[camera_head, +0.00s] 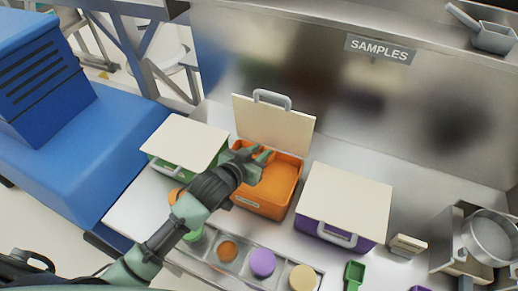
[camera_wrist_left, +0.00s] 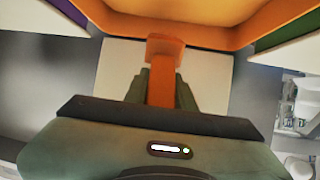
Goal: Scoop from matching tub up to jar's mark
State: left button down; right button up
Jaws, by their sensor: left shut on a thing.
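The orange tub (camera_head: 262,208) stands open in the middle of the counter, its cream lid (camera_head: 275,122) raised behind it and orange contents (camera_head: 277,183) inside. My left gripper (camera_head: 258,160) is at the tub's left inner side. In the left wrist view it is shut on the orange handle of a scoop (camera_wrist_left: 160,85); the tub's orange wall (camera_wrist_left: 190,30) spans the top. The scoop is hidden in the head view. Along the front, round jar tops show: orange (camera_head: 228,251), purple (camera_head: 262,262), tan (camera_head: 302,278) and green (camera_head: 193,234). Their marks cannot be made out.
A closed green tub (camera_head: 186,142) is left of the orange one, a closed purple tub (camera_head: 343,205) right of it. A green scoop (camera_head: 354,275) lies front right. A scale-like metal item with a round pan (camera_head: 490,237) stands far right.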

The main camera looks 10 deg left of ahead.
pick_arm(q)
notch_tip(320, 180, down, 8)
jog(key=b, duration=0.5)
jog(key=shift+b, duration=0.35)
dwell(0.9)
